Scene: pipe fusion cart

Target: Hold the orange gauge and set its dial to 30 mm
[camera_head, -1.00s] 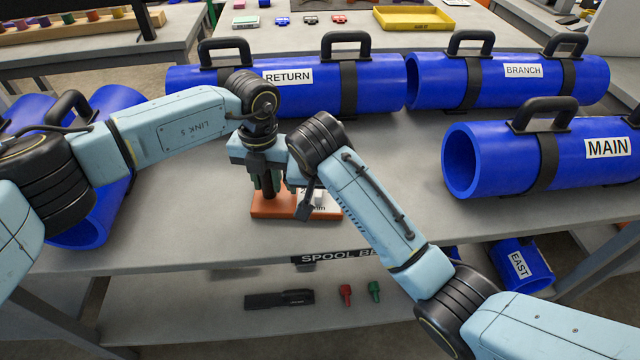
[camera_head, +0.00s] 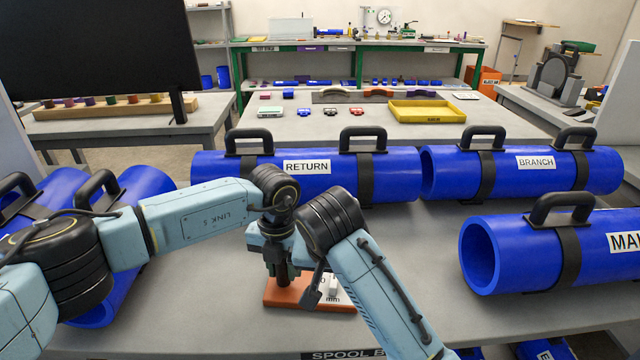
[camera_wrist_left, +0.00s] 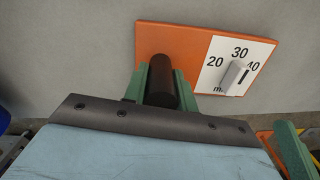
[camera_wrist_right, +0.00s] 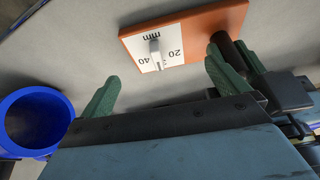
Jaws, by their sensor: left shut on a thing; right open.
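The orange gauge (camera_head: 282,294) is a flat plate on the bench with a dark upright post (camera_wrist_left: 161,78) and a white dial face marked 20, 30, 40 and mm. My left gripper (camera_head: 281,272) is shut on the post; its green fingers are on either side of it in the left wrist view. The white dial knob (camera_wrist_left: 235,76) has a dark line slanting toward the 40 side; its exact reading is unclear. My right gripper (camera_wrist_right: 164,88) is open and empty, its fingers apart near the dial face. In the head view my right arm partly hides the gauge.
Blue pipes labelled RETURN (camera_head: 335,178), BRANCH (camera_head: 520,172) and MAIN (camera_head: 530,248) lie behind and right of the gauge. More blue pipes (camera_head: 125,190) lie at the left. Bare bench (camera_head: 410,285) shows between the right arm and the MAIN pipe.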

